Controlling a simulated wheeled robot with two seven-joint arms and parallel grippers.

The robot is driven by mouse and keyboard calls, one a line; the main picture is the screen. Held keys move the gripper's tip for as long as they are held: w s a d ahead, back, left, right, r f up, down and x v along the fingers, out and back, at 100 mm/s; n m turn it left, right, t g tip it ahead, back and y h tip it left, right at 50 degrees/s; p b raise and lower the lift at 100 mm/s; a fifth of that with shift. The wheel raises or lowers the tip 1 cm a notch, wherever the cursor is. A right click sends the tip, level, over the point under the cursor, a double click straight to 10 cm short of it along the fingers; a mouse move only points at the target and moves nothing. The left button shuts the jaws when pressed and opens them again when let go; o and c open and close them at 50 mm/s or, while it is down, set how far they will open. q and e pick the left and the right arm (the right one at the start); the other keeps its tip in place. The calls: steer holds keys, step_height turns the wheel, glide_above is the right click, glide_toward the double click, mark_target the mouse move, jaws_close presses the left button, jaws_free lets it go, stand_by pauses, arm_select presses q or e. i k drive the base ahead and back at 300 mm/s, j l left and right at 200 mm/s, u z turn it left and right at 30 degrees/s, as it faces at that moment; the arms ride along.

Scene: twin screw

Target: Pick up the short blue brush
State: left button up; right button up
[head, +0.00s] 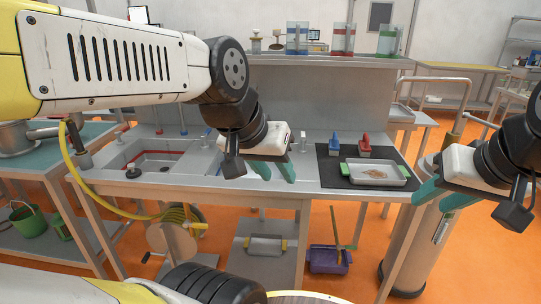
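A short blue brush (335,143) stands on the black mat (328,172) on the grey counter, right of the picture's middle. It is left of a similar red brush (364,145) and behind a metal tray (380,183). My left gripper (274,172) is over the counter, to the left of the mat and apart from the blue brush. Its teal fingers are spread with nothing visible between them. My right gripper (443,197) is at the counter's right end, right of the tray.
A sink (160,160) is set in the counter at left. Containers with blue, red and green bands stand on the shelf (330,61) behind. A yellow hose (80,180) hangs at left. A purple bin (328,260) is below the counter.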

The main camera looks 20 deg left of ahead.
mark_target(334, 147)
steer(key=i+l, duration=0.2)
steer(key=i, duration=0.3)
steer(key=i+l+z, duration=0.1)
steer(key=i, duration=0.4)
steer(key=l, duration=0.1)
